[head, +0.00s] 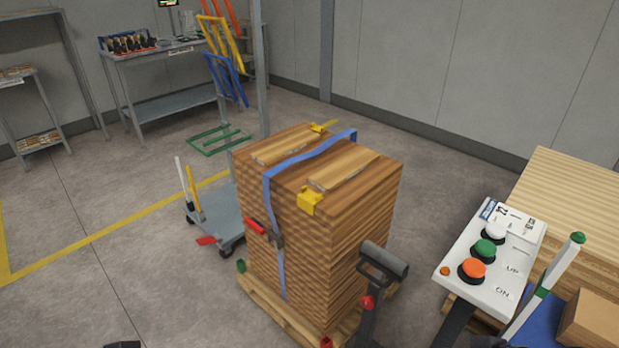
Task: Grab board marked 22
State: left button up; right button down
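A tall stack of wooden boards (285,225) stands on a wooden pallet (262,305) in the middle of the head view. A blue strap (310,152) with a red-handled buckle (262,232) runs over its top and down its front. Two yellow corner pieces (308,200) sit at the top edges, and two lighter strips lie on top. I can make out no number 22 on any board. Neither gripper shows; only small dark shapes touch the bottom edge.
A control box (488,262) with white, green and orange buttons stands at the right, beside another light wood stack (575,190). A grey-headed post (384,262) stands close before the boards. A grey cart (215,215) is behind left.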

aim_at(331, 176)
jog(key=i+j, duration=0.2)
jog(key=i, duration=0.25)
jog(key=i+j+u, duration=0.1)
jog(key=i+j, duration=0.15)
jog(key=i, duration=0.2)
jog(key=i+j, duration=0.15)
jog(key=i, duration=0.3)
